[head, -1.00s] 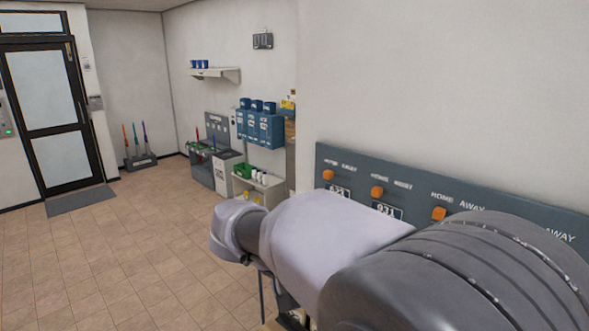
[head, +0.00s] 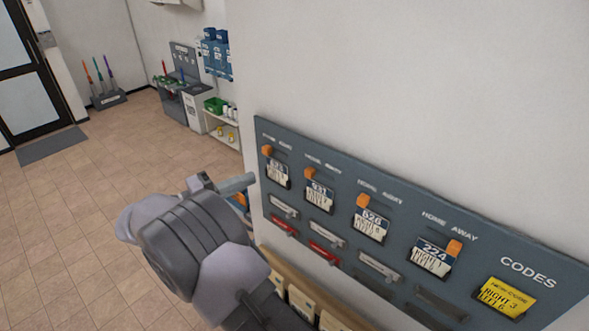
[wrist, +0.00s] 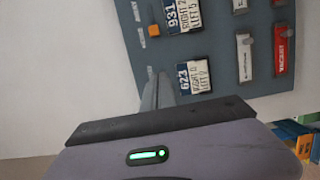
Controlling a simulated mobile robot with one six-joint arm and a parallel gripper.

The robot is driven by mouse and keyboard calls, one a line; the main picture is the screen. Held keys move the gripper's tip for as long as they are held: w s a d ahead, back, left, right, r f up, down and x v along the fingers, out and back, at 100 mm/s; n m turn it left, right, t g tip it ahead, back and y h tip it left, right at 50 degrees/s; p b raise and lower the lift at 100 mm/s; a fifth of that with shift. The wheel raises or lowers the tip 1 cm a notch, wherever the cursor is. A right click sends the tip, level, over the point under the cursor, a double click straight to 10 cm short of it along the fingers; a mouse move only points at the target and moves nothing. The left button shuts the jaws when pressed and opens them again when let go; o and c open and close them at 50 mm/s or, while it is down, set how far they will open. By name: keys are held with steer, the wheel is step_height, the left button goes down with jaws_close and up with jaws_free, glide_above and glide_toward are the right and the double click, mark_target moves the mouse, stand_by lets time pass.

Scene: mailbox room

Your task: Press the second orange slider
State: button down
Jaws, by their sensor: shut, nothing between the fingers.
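The second orange slider (head: 309,174) sits on the grey wall panel (head: 403,290), above a tag reading 931. It sits at the left, HOME end of its label. It also shows in the wrist view (wrist: 154,30), beside the 931 tag (wrist: 180,16). My gripper (head: 248,181) is shut and empty, just left of the panel's left edge in the head view. In the wrist view its fingers (wrist: 156,92) point at the panel near the 623 tag (wrist: 195,76). The second slider lies beyond the fingertips, apparently untouched.
The first slider (head: 267,150) and third slider (head: 362,201) are also at the left; the fourth slider (head: 454,248) is at the right, AWAY end. A yellow code card (head: 506,297) is at the panel's right. A wooden ledge with cards (head: 302,302) runs below.

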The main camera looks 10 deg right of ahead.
mark_target(310, 173)
steer(key=p+x, duration=0.2)
steer(key=x, duration=0.8)
steer(key=shift+d+r+p, duration=0.15)
steer(key=shift+r+p, duration=0.05)
steer(key=shift+p, duration=0.1)
steer(key=s+d+p, duration=0.1)
steer(key=s+d, duration=0.1)
steer(key=shift+s, duration=0.35)
steer(key=shift+s+d, duration=0.1)
steer(key=shift+s, duration=0.2)
steer(key=shift+d+f, duration=0.15)
